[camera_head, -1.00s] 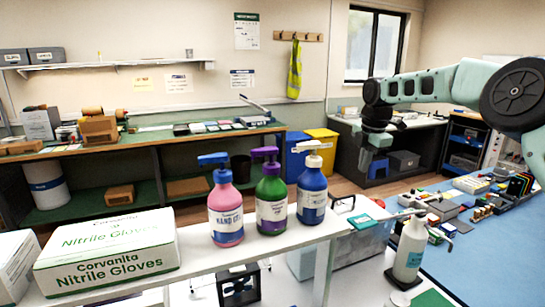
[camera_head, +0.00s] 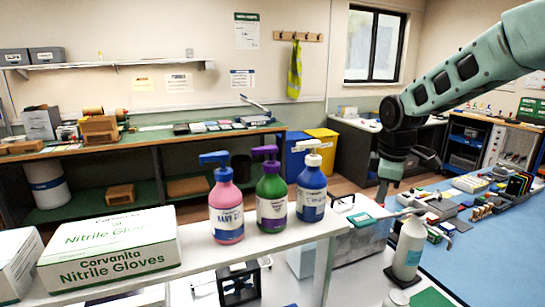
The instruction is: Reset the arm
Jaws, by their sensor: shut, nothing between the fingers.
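My arm reaches in from the upper right, and my gripper (camera_head: 383,188) hangs at its end, pointing down. The gripper is shut with nothing in it. It is in the air, right of the pump bottles and above the grey bin area, touching nothing that I can see. Its fingertips are small and dark against the background.
Three pump bottles, pink (camera_head: 227,212), green-purple (camera_head: 271,203) and blue (camera_head: 311,194), stand on a white shelf (camera_head: 200,262) beside a glove box (camera_head: 110,248). A white pump bottle (camera_head: 409,248) stands by the blue mat (camera_head: 495,245), which holds several small items.

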